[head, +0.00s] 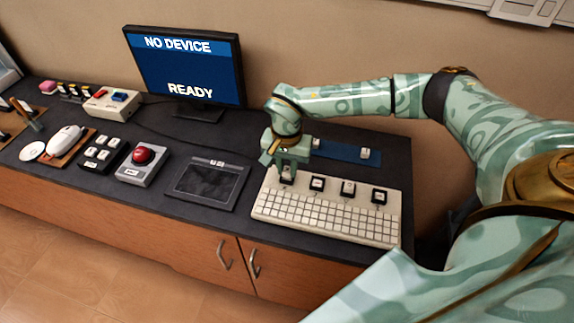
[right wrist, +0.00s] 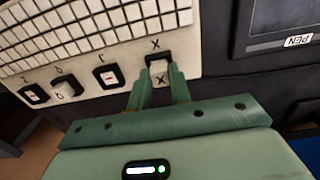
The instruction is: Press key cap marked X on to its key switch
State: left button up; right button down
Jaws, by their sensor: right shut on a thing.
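My right gripper (head: 287,170) is over the far left end of the white keyboard (head: 325,230). It is shut on a white key cap marked X (right wrist: 160,76), seen between the fingers (right wrist: 158,92) in the right wrist view. Behind the cap in that view is the black key switch (right wrist: 154,58) beside the printed X on the keyboard. The cap is right at this switch and overlaps it; I cannot tell whether they touch. My left gripper is not in view.
Several other switch positions line the keyboard's back edge; one (head: 347,188) bears a white cap. A blue mat (head: 340,151) with white caps lies behind. A dark tablet (head: 207,183), a red button box (head: 142,160) and a monitor (head: 187,65) stand to the left.

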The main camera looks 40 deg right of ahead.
jog(key=shift+f, duration=0.35)
dwell(0.9)
jog(key=c, duration=0.7)
grip_release()
jog(key=shift+r, duration=0.1)
jog(key=shift+r+p, duration=3.15)
jog(key=shift+r, duration=0.3)
jog(key=shift+f, duration=0.1)
